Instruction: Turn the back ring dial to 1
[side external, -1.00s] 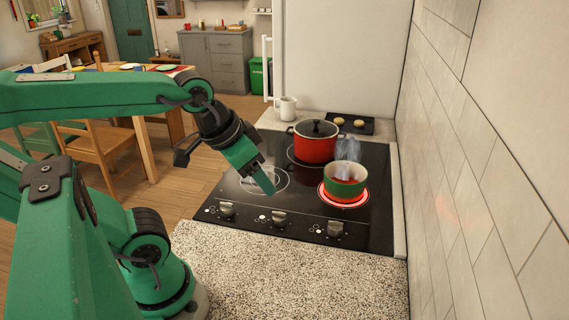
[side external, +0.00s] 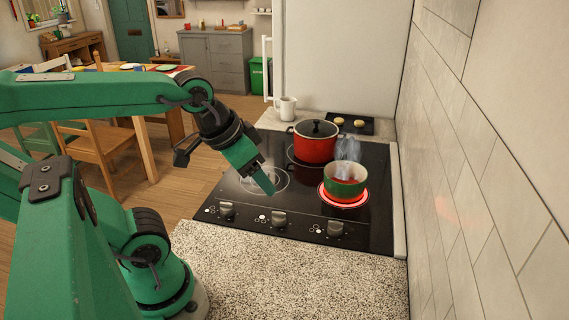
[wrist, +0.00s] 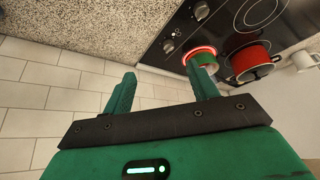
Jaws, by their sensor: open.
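Three grey dials stand in a row along the front of the black stove: left (side external: 227,209), middle (side external: 278,218) and right (side external: 335,229). Small dot marks sit beside each; I cannot read which one is the back ring dial, or its setting. The back ring lies under a lidded red pot (side external: 315,142). My gripper (side external: 268,183) is open and empty, tilted down above the front left ring, apart from the dials. In the wrist view its two fingers (wrist: 163,85) are spread, and two dials show there, one of them at the stove edge (wrist: 168,46).
A green pot (side external: 344,181) with steam stands on the glowing red front right ring. A white mug (side external: 286,108) and a dark tray (side external: 352,124) with two yellow items are behind the stove. A tiled wall (side external: 470,170) bounds the right. The speckled counter (side external: 300,275) in front is clear.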

